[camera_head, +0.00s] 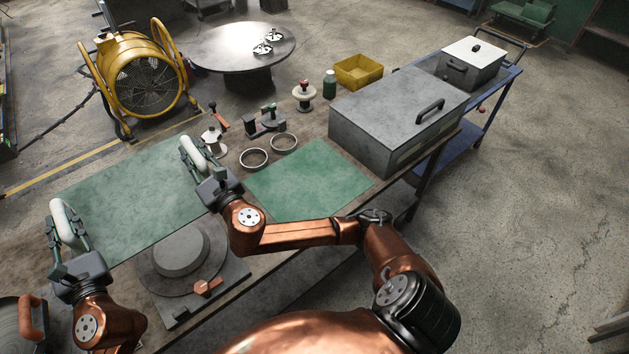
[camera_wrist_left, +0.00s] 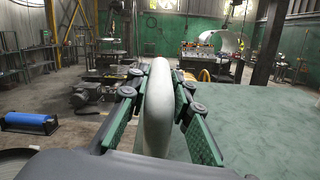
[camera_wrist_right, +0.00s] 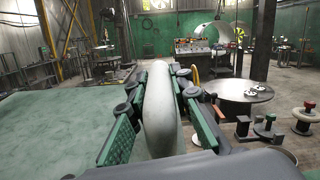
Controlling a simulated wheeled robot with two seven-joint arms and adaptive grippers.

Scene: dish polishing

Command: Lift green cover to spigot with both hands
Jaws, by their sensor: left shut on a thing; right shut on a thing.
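The green cover (camera_head: 130,198) is a flat panel with a pale handle at each end. My left gripper (camera_head: 66,240) is shut on the left handle, which stands between its fingers in the left wrist view (camera_wrist_left: 158,105). My right gripper (camera_head: 197,165) is shut on the right handle, also between its fingers in the right wrist view (camera_wrist_right: 160,108). The cover appears to be above the bench and hides part of a round grey plate with a raised hub (camera_head: 181,252). I cannot tell which thing is the spigot.
A green mat (camera_head: 310,182) lies on the bench, with two metal rings (camera_head: 254,158) behind it. A large grey box (camera_head: 395,112) stands right, near a yellow bin (camera_head: 358,71). A yellow fan (camera_head: 140,80) and round table (camera_head: 225,48) stand beyond the bench.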

